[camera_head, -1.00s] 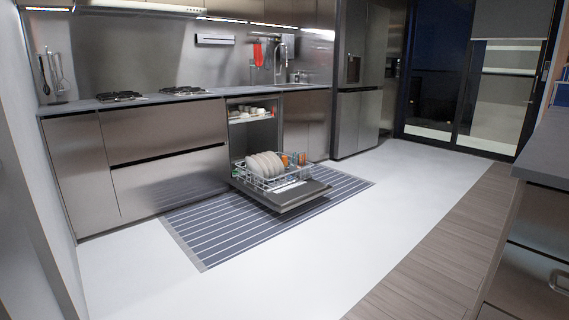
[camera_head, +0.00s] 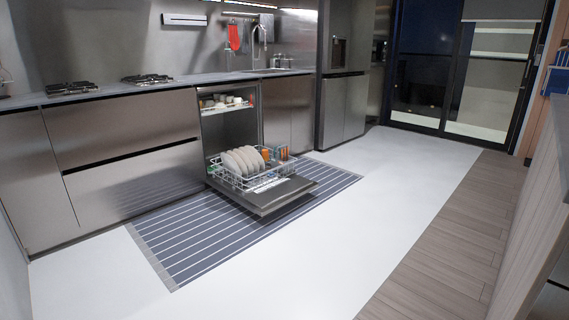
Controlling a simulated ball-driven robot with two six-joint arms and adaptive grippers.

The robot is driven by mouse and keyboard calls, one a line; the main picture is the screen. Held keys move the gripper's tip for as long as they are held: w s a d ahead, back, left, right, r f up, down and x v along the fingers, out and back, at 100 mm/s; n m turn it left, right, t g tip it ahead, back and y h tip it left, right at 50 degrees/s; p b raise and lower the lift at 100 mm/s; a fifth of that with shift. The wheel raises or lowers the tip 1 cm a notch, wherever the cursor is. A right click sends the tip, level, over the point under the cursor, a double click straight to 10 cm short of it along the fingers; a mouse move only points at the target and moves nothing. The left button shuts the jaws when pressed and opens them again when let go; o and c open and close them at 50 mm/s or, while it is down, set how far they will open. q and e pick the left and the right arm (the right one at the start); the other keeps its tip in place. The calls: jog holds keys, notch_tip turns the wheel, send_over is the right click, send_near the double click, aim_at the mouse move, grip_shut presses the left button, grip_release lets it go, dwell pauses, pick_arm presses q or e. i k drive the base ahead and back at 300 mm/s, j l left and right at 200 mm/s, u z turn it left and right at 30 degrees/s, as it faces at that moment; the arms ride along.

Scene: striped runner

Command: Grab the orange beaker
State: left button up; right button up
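The orange beaker (camera_head: 266,154) is small in the head view, standing in the pulled-out lower rack (camera_head: 262,182) of the open dishwasher, just right of a row of white plates (camera_head: 240,161). Its lower part is hidden by the rack wires and nearby items. Another cup or glass (camera_head: 281,153), bluish with some orange, stands to its right. Neither of my grippers is in view.
The dishwasher door (camera_head: 275,197) is folded down over the striped runner (camera_head: 200,243). White floor (camera_head: 330,225) in front is clear. A counter (camera_head: 545,190) stands close on the right. Cabinets (camera_head: 130,180) line the left wall.

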aim_at(265, 155)
jog(key=i+z, duration=0.1)
jog(key=i, duration=0.45)
jog(key=i+j+z, duration=0.15)
jog(key=i, duration=0.35)
jog(key=i+j+z, duration=0.1)
jog(key=i, duration=0.45)
jog(key=i+j+z, duration=0.15)
jog(key=i, duration=0.35)
jog(key=i+l+z, duration=0.1)
jog(key=i+z, duration=0.15)
jog(key=i, duration=0.4)
jog(key=i+z, duration=0.3)
jog(key=i, duration=0.3)
jog(key=i+j+u, duration=0.1)
jog(key=i, duration=0.85)
jog(key=i+j, duration=0.15)
jog(key=i, duration=0.85)
jog(key=i+z, duration=0.1)
jog(key=i, duration=1.15)
jog(key=i+j+u, duration=0.1)
jog(key=i+u, duration=0.15)
jog(key=u, duration=0.15)
jog(key=i+u, duration=0.55)
jog(key=u, duration=0.2)
jog(key=i+l+u, duration=0.2)
jog(key=u, duration=0.2)
jog(key=i, duration=0.1)
